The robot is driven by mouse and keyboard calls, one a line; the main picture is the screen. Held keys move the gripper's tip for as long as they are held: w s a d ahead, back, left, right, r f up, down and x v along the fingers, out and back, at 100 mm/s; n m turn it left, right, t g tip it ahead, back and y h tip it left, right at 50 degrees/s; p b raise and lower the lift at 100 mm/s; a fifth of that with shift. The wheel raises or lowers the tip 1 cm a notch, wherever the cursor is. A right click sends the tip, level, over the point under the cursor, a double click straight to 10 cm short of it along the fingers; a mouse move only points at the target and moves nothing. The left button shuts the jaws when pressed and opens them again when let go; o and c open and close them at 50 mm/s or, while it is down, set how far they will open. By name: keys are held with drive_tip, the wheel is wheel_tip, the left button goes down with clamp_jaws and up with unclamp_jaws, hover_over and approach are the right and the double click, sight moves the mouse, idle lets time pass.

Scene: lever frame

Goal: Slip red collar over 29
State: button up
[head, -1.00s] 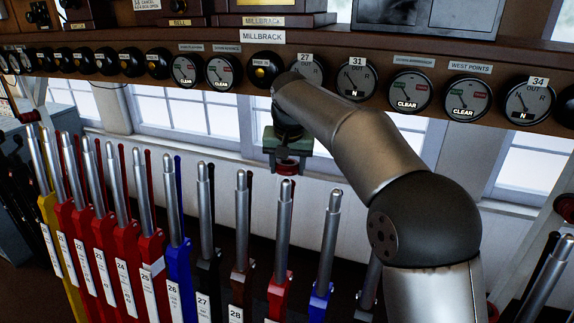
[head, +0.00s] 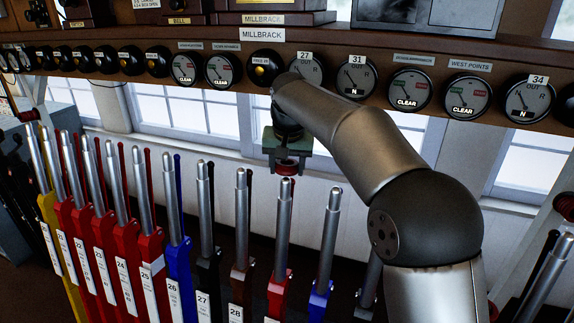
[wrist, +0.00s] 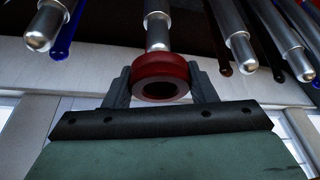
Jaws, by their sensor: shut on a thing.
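The red collar (wrist: 160,70) is held between the two fingers of my gripper (wrist: 160,88) in the wrist view, its dark bore facing the camera. In the head view my gripper (head: 287,150) hangs fingers down, with the collar (head: 287,168) below it. The red lever (head: 280,250) right of the one labelled 28 appears to be 29; its own label is out of view. Its steel top (head: 285,190) shows just below the collar. In the wrist view a steel handle (wrist: 157,30) lines up behind the collar. The collar does not visibly surround it; the exact gap is unclear.
The brown lever 28 (head: 240,220) stands close on the left and a blue lever (head: 325,250) close on the right. A shelf of round dials (head: 357,78) runs above the levers, with my arm in front of it. Windows (head: 190,115) lie behind.

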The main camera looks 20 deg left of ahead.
sight(286, 169)
drive_tip(key=shift+s+f+b, duration=0.25)
drive_tip(key=shift+f+b, duration=0.8)
drive_tip(key=shift+f, duration=0.35)
drive_tip(key=shift+s+f+b, duration=0.2)
drive_tip(key=shift+f+b, duration=0.85)
drive_tip(key=shift+f, duration=0.35)
drive_tip(key=o, duration=1.2)
drive_tip(key=shift+c, duration=0.2)
drive_tip(key=shift+p+v, duration=2.85)
drive_tip(key=shift+v, duration=1.7)
